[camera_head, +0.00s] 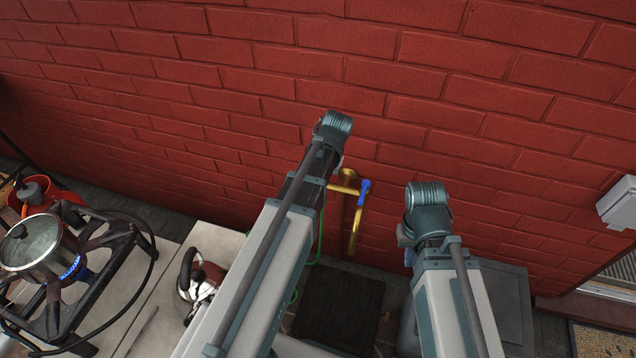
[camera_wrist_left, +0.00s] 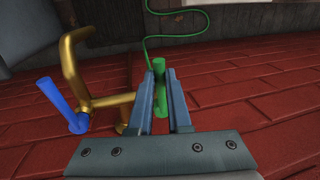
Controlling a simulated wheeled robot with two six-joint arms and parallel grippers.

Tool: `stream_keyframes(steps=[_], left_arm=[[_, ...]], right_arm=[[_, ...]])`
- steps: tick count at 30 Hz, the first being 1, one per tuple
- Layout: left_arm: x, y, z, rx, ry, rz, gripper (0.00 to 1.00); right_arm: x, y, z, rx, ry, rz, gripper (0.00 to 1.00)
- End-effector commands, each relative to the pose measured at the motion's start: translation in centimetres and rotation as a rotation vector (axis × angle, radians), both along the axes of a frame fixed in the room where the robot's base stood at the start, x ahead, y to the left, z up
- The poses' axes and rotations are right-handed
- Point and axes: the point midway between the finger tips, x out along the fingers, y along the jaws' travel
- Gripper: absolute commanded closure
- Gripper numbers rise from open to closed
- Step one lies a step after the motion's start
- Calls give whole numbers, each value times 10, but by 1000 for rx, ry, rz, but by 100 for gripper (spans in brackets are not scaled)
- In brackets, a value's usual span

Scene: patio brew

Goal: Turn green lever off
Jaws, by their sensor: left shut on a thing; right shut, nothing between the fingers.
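The green lever (camera_wrist_left: 160,94) stands between the two fingers of my left gripper (camera_wrist_left: 159,78) in the left wrist view, and the fingers are shut on it. In the head view my left arm hides the green lever and the left fingers. The brass tap (camera_head: 355,228) comes out of the brick wall; its bent spout also shows in the left wrist view (camera_wrist_left: 75,62). A blue lever (camera_head: 364,188) sits on the tap and shows left of my gripper in the wrist view (camera_wrist_left: 60,103). My right gripper (camera_head: 408,254) is shut and empty, lower right of the tap, mostly hidden by its arm.
A red brick wall (camera_head: 230,95) stands close behind the tap. A thin green hose (camera_wrist_left: 148,40) curves near the lever. A grey box (camera_head: 620,203) hangs at right.

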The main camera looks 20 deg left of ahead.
Motion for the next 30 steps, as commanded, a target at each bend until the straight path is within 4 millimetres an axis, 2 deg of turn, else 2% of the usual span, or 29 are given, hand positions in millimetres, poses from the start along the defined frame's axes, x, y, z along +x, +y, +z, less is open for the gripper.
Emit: stream_keyframes(steps=[8,9,13,23,30], left_arm=[[0,-2,0,-6,0,0,100],[0,-2,0,-5,0,0,77],[0,-2,0,-4,0,-1,55],[0,-1,1,-3,0,-1,55],[0,-3,14,-2,0,-1,55]], right_arm=[[0,0,0,0,0,0,100],[0,0,0,0,0,0,100],[0,0,0,0,0,0,100],[0,0,1,0,0,0,100],[0,0,14,0,0,0,100]])
